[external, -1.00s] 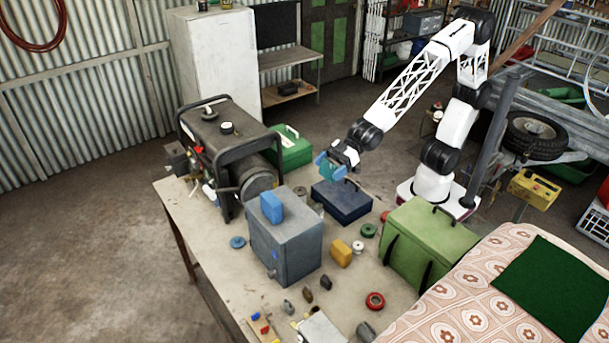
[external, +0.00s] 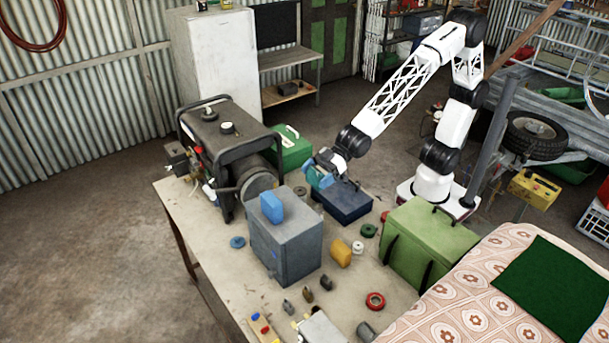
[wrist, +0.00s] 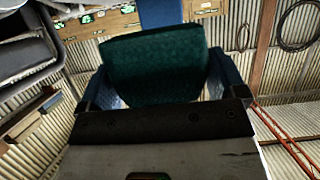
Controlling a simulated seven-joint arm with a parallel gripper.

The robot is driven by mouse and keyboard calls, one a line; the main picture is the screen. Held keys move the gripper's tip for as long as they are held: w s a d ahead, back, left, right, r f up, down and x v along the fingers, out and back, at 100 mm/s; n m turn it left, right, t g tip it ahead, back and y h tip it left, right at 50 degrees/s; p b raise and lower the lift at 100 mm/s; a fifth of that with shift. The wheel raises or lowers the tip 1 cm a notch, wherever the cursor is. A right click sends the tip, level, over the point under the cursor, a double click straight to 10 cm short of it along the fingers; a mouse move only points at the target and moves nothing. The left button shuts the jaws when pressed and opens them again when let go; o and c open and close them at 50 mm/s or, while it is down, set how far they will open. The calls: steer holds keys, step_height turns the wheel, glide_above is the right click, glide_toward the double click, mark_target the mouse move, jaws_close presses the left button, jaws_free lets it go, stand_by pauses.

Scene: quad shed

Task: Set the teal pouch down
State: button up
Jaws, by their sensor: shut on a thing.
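My gripper (external: 317,177) is shut on the teal pouch (wrist: 155,65). In the wrist view the dark teal pouch sits between the blue fingers, with its broad face towards the camera. In the external view only a small teal part shows between the fingers. The gripper is above the left end of the dark blue case (external: 343,201), on the table's far side. I cannot tell from these views whether the pouch touches anything below it.
A grey box (external: 290,250) with a blue block (external: 271,207) on top stands in front. The black generator (external: 228,150) and a green case (external: 292,148) stand left. A large green box (external: 425,240) stands right. Small items lie around a yellow canister (external: 341,253).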

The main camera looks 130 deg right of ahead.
steer(key=w, duration=0.6)
steer(key=w+f, duration=0.1)
steer(key=w, duration=0.2)
steer(key=shift+w+d, duration=0.1)
steer(key=shift+w, duration=0.2)
steer(key=shift+w, duration=0.1)
steer(key=shift+w, duration=0.4)
steer(key=shift+f, duration=1.75)
steer(key=shift+f, duration=0.1)
steer(key=o, duration=0.6)
steer(key=shift+o, duration=0.2)
